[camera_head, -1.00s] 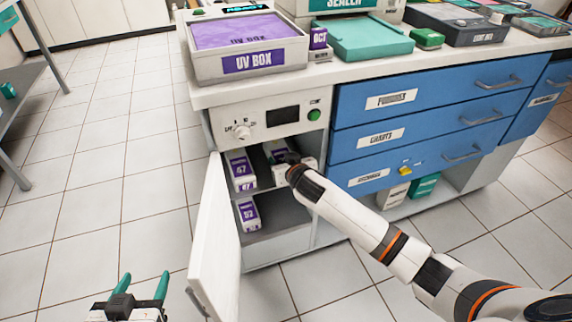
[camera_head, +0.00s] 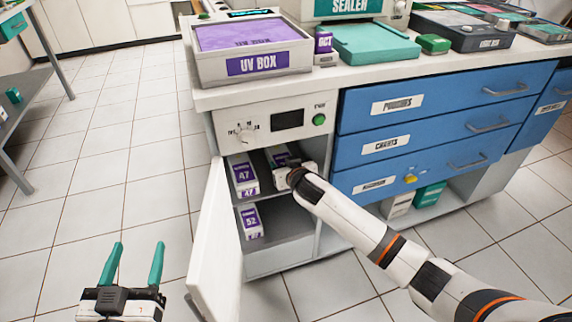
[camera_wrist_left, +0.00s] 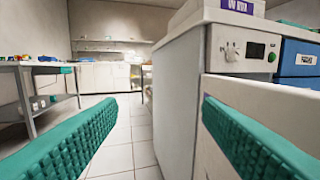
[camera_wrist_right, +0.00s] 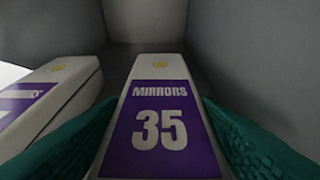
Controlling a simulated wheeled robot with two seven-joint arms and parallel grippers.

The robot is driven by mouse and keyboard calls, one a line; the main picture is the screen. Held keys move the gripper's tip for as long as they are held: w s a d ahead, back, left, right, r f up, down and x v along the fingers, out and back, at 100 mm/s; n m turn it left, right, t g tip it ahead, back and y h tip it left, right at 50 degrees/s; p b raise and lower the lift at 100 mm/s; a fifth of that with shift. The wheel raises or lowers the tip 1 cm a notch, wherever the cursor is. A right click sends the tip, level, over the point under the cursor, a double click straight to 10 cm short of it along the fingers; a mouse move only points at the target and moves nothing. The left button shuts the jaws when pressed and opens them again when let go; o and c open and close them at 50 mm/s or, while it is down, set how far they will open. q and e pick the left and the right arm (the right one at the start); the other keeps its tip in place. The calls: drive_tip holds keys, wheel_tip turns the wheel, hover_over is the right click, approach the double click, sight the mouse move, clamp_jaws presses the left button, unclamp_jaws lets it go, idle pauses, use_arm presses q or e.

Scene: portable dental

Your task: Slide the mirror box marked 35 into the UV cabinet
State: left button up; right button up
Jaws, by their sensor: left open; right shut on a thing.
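The mirror box marked 35 (camera_wrist_right: 158,125) is white with a purple label. It lies between the teal fingers of my right gripper (camera_wrist_right: 160,140), which is shut on it. In the head view the box (camera_head: 279,156) is partly hidden by my right wrist; it is inside the upper compartment of the UV cabinet (camera_head: 262,122), beside the box marked 47 (camera_head: 242,175). The cabinet door (camera_head: 215,245) stands open. My left gripper (camera_head: 133,262) is open and empty, over the floor left of the door.
A box marked 52 (camera_head: 251,222) sits on the lower level. The neighbouring box (camera_wrist_right: 55,95) is close on the left in the right wrist view. Blue drawers (camera_head: 430,110) are right of the cabinet. Tiled floor at left is free.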

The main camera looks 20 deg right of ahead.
drive_tip(key=shift+r, duration=0.1)
drive_tip(key=o, duration=1.3)
drive_tip(key=shift+o, duration=0.2)
drive_tip(key=shift+s, duration=0.1)
